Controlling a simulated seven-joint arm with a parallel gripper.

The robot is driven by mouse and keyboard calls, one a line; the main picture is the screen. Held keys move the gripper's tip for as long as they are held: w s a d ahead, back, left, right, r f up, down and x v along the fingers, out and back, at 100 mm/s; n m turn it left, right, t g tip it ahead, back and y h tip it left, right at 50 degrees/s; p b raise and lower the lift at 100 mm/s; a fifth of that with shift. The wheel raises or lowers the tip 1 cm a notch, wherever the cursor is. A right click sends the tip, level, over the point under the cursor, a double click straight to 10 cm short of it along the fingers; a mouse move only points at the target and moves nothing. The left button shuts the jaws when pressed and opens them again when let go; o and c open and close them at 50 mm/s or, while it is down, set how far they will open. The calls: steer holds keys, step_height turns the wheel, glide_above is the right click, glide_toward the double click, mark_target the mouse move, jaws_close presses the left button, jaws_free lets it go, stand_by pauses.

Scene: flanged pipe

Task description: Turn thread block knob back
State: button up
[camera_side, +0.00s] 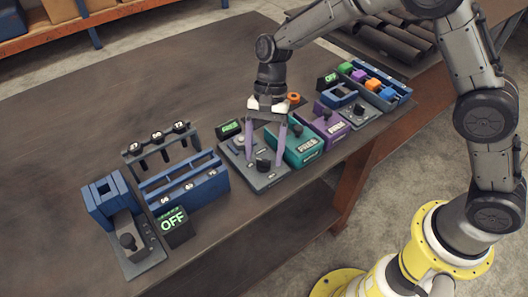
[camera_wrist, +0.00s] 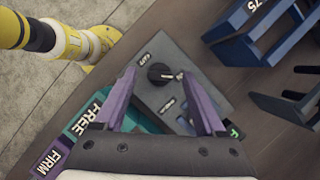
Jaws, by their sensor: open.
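A grey block (camera_side: 238,157) with a black round knob (camera_side: 262,165) lies near the front edge of the table. In the wrist view the knob (camera_wrist: 160,72) sits on the grey plate (camera_wrist: 205,75) between small white labels too small to read surely. No lettering I can read names it the thread block. My gripper (camera_side: 265,161) points down over this block. Its two purple fingers are spread and empty. In the wrist view the knob appears between the fingertips (camera_wrist: 159,76), with a gap on both sides. I cannot tell how far below the tips it is.
A teal block (camera_side: 303,145) and a purple block (camera_side: 328,125) stand close on the right. A blue rack (camera_side: 187,187), an OFF display (camera_side: 173,226) and a blue holder (camera_side: 105,198) stand on the left. The table behind is mostly clear.

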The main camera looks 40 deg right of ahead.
steer(key=shift+s+a+f, duration=0.1)
steer(key=shift+f, duration=0.25)
steer(key=shift+c, duration=0.3)
jaws_close()
steer(key=n, duration=0.2)
steer(key=n+g+h, duration=0.1)
steer(key=n, duration=0.1)
steer(key=shift+a+n+h, duration=0.15)
steer(key=shift+n+h, duration=0.15)
steer(key=shift+a+n+h, duration=0.1)
steer(key=shift+n+h, duration=0.9)
steer(key=shift+n, duration=1.6)
steer(key=shift+r, duration=0.1)
